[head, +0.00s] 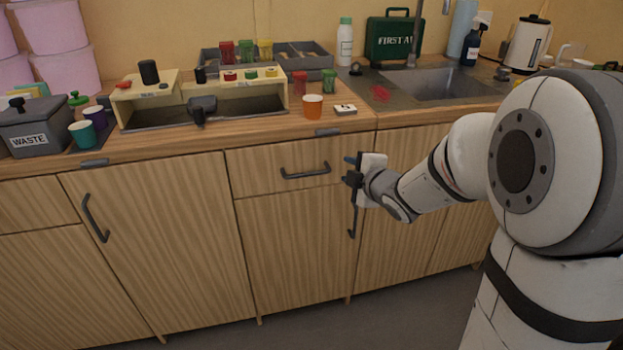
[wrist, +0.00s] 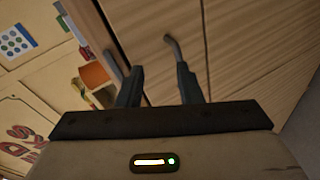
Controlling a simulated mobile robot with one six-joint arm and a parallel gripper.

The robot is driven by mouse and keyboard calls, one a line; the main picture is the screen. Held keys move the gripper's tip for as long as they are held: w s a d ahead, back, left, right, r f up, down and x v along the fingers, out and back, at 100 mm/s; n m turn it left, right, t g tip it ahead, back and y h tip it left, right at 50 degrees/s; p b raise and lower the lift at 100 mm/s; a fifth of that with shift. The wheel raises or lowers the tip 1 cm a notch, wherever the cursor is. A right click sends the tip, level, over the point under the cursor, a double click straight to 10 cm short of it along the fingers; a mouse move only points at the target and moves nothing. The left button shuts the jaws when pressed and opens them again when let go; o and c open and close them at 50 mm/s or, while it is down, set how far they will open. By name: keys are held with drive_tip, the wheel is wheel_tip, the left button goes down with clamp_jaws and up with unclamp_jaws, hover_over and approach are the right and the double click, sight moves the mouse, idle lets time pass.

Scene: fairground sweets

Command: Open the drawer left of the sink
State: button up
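The drawer (head: 258,177) left of the sink (head: 450,86) is shut, flush with the cabinet front under the counter. Its dark horizontal bar handle (head: 306,171) is left of my gripper in the head view. My gripper (head: 350,171) is open and empty, its two dark fingers pointing left near the drawer's right end. In the wrist view, my gripper's fingers (wrist: 158,82) are apart. The drawer handle (wrist: 172,46) shows past the right finger, which hides part of it. I see no grip on the handle.
A cabinet door (head: 290,250) lies below the drawer, with a vertical handle (head: 353,220) on its right. An orange cup (head: 313,105) and a small numbered card (head: 345,109) stand on the counter above. A grey tab (head: 327,132) sits on the counter edge. The floor in front is clear.

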sight(312, 175)
drive_tip(key=w+a+f+n+y+b, duration=0.1)
drive_tip(key=w+a+f, duration=0.1)
drive_tip(key=a, duration=0.1)
drive_tip(key=w+a+f+n+y+b, duration=0.1)
drive_tip(key=w+a+f+n, duration=0.1)
drive_tip(key=a, duration=0.1)
drive_tip(key=w+a+f+n+y+b, duration=0.1)
drive_tip(key=w+a+n+y, duration=0.1)
drive_tip(key=a, duration=0.1)
drive_tip(key=shift+w+a+f, duration=0.25)
drive_tip(key=shift+a+f, duration=0.1)
drive_tip(key=shift+f, duration=0.05)
drive_tip(key=shift+c, duration=0.5)
clamp_jaws()
